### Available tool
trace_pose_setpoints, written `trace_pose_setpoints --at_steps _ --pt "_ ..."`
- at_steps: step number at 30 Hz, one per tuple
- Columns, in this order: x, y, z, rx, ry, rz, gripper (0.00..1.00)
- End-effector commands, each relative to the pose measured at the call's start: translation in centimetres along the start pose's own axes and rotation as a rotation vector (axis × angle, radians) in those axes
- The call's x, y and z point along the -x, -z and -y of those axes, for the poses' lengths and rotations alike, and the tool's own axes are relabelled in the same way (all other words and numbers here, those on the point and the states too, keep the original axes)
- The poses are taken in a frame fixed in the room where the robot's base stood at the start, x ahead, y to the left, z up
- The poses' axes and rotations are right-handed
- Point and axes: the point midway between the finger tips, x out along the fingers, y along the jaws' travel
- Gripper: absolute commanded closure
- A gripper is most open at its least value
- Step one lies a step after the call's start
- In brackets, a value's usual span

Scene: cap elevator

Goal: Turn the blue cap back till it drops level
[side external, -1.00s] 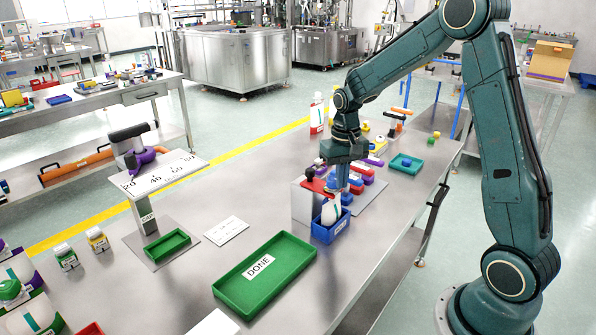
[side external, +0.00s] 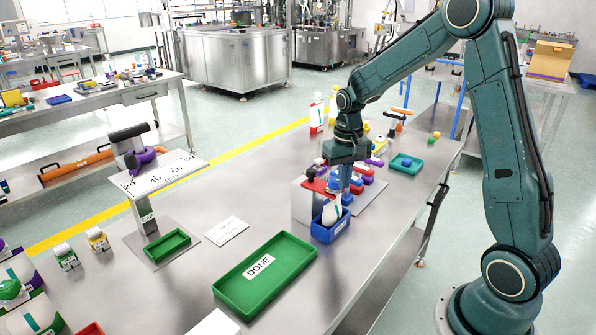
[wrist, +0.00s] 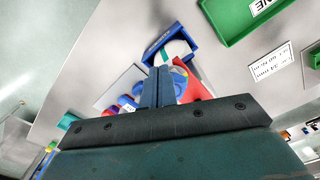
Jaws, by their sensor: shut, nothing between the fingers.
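My gripper (side external: 345,186) points down over the small fixture with the red part (side external: 318,187), its fingers closed together. In the wrist view the closed fingers (wrist: 158,82) stand beside the red part (wrist: 195,82). A blue cap (wrist: 180,78) shows partly behind the fingers, next to the red part. Whether the fingertips touch the cap, and whether it sits level, I cannot tell. A blue bin (side external: 331,232) holding a white bottle (side external: 331,212) stands in front of the fixture; the bin also shows in the wrist view (wrist: 160,36).
A green DONE tray (side external: 240,290) lies in the front middle. A stand with a scale plate (side external: 158,176) and a small green tray (side external: 168,246) is at left. Several coloured caps lie behind the fixture, near a teal tray (side external: 405,170). The table between is mostly clear.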

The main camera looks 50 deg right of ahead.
Motion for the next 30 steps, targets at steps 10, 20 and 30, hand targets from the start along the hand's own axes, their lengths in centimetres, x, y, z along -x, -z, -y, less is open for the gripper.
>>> trace_pose_setpoints --at_steps 10,20,30 --pt "0.2 -0.2 -0.1 0.0 0.0 -0.001 1.0" --pt "2.5 -0.1 -0.1 0.0 0.0 -0.003 1.0" --pt "5.3 -0.2 -0.1 0.0 0.0 -0.001 1.0"
